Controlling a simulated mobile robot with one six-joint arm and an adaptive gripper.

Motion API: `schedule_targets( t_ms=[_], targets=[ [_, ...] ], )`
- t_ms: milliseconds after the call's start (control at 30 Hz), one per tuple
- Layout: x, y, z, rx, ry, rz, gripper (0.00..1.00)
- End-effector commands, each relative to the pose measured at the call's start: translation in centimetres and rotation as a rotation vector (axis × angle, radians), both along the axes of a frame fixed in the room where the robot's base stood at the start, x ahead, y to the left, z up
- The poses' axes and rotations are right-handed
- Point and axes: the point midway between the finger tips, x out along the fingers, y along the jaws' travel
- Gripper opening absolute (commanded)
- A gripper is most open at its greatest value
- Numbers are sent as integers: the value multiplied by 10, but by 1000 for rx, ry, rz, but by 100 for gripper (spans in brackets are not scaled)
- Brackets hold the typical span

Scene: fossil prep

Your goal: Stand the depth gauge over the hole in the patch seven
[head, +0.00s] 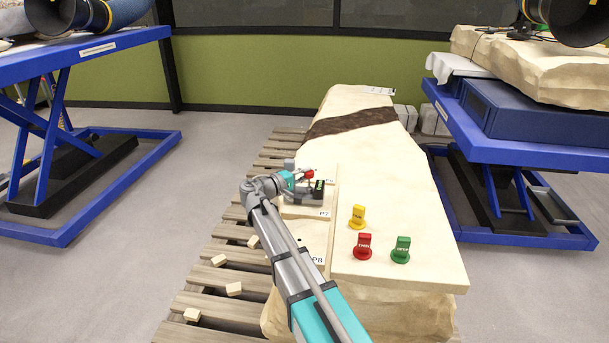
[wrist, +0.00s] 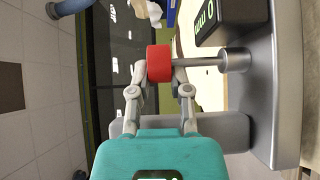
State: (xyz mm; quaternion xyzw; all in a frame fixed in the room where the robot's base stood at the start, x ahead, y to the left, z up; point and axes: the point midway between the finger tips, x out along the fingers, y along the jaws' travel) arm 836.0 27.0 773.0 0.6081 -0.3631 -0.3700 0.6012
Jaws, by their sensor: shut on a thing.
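The depth gauge (head: 319,190) has a grey body, a dark display and a red knob. It appears upright at the patch labelled P7 (head: 325,212), on the left ledge of the pale block. I cannot tell whether its base touches the patch. In the wrist view the gauge's grey body (wrist: 262,90) fills the right side, with a display reading 0 mm and a metal rod running to the red knob (wrist: 159,64). My gripper (head: 305,177) is shut on this knob; its two fingers (wrist: 158,88) sit either side of it. The hole is hidden.
Yellow (head: 358,217), red (head: 363,247) and green (head: 401,250) plugs stand on the block's higher top, to the right. A P8 patch (head: 317,261) lies nearer. Wooden slats (head: 225,280) with small offcuts lie left. Blue lift tables (head: 90,55) stand both sides.

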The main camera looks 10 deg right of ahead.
Motion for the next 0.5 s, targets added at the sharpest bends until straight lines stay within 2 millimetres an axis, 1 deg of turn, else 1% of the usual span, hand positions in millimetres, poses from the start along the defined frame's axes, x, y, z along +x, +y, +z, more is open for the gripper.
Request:
schedule_targets(
  t_ms=[400, 433, 500],
  targets=[
    [0, 0, -5, -3, -1, 0, 0],
    [0, 0, -5, -3, -1, 0, 27],
    [0, 0, -4, -3, -1, 0, 40]
  ],
)
